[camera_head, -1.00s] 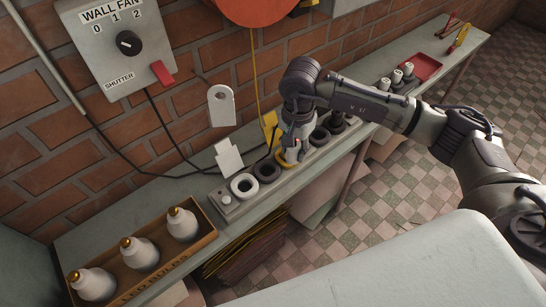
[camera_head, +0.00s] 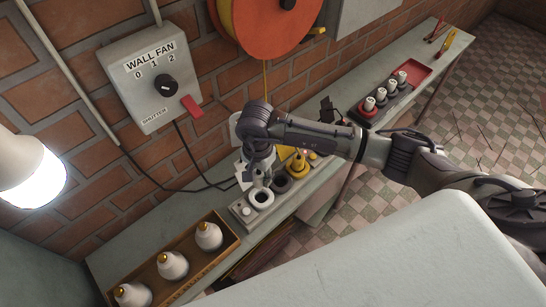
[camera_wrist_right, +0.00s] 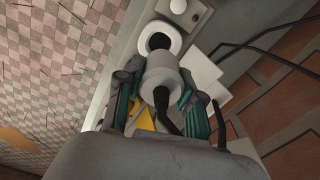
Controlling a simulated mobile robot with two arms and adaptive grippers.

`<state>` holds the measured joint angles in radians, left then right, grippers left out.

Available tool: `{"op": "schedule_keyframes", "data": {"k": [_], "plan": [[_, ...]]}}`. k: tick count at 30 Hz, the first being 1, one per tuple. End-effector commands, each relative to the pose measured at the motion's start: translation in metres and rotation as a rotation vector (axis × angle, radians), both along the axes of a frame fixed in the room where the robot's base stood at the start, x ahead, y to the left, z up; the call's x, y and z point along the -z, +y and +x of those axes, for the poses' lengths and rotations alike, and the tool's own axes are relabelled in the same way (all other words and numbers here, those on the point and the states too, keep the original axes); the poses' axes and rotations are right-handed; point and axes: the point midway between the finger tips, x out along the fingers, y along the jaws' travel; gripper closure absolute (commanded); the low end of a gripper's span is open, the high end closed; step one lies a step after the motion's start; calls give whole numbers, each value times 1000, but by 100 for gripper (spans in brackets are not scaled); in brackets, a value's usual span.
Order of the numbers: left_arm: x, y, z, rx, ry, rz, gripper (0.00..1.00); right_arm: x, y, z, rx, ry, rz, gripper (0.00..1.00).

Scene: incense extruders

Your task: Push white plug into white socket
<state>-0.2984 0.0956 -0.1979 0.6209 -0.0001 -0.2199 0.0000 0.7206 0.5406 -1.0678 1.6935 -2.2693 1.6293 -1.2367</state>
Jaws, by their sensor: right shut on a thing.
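In the wrist view my right gripper (camera_wrist_right: 165,100) is shut on the white plug (camera_wrist_right: 160,76), whose dark cable trails back between the fingers. The white socket (camera_wrist_right: 149,38), a white ring with a dark hole, lies just beyond the plug's front. I cannot tell whether plug and socket touch. In the head view my right gripper (camera_head: 262,181) is directly over the white socket (camera_head: 263,203) near the left end of the socket strip. The plug is mostly hidden there by the gripper. My left gripper is not in view.
A dark socket (camera_head: 281,184) and a yellow fitting (camera_head: 298,168) stand right of the white socket. A bulb crate (camera_head: 228,244) is at the left on the bench. A wall fan switch box (camera_head: 150,75) hangs behind. A red tray (camera_head: 420,73) lies farther right.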

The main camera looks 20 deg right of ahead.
Motion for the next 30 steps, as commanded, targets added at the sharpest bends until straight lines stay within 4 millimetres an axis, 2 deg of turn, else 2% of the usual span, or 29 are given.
{"op": "schedule_keyframes", "data": {"k": [4, 12, 21, 30], "plan": [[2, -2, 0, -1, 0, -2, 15, 6, 2, -1, 1, 2, -1, 98], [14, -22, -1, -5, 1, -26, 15, 26, 2, -1, 1, 2, -1, 98], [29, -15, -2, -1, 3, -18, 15, 52, 2, -1, 1, 0, 0, 98], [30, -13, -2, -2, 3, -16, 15, 56, 2, -1, 1, 0, 0, 98]]}}
